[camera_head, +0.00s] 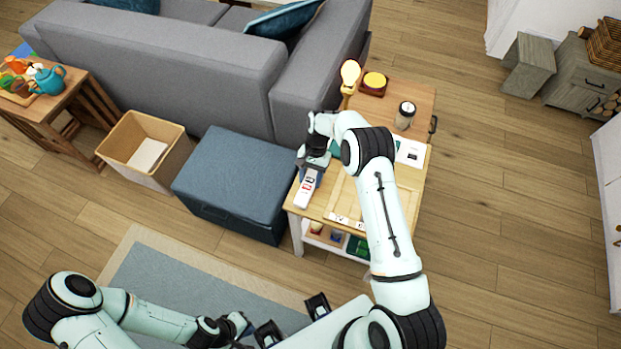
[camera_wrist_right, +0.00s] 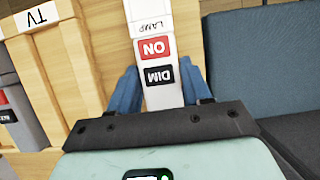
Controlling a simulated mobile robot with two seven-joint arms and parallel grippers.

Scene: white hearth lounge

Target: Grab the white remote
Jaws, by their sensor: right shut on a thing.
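The white remote (camera_head: 306,190) has red and dark buttons and sits at the left edge of the small wooden table (camera_head: 418,122). In the right wrist view the remote (camera_wrist_right: 153,48) carries the words LAMP, ON and DIM and runs between the blue fingers. My right gripper (camera_head: 312,173) is shut on the remote, with one finger on each side of it. Whether the remote touches the wood beneath it, I cannot tell. My left gripper (camera_head: 292,319) is open and empty, low in the head view, away from the table.
A wooden tray (camera_head: 345,196) with labelled parts lies beside the remote; a TV label (camera_wrist_right: 43,17) shows near a grey remote (camera_wrist_right: 14,118). A jar (camera_head: 405,115) and lamp (camera_head: 349,74) stand behind. A blue ottoman (camera_head: 235,180) adjoins the table's left side.

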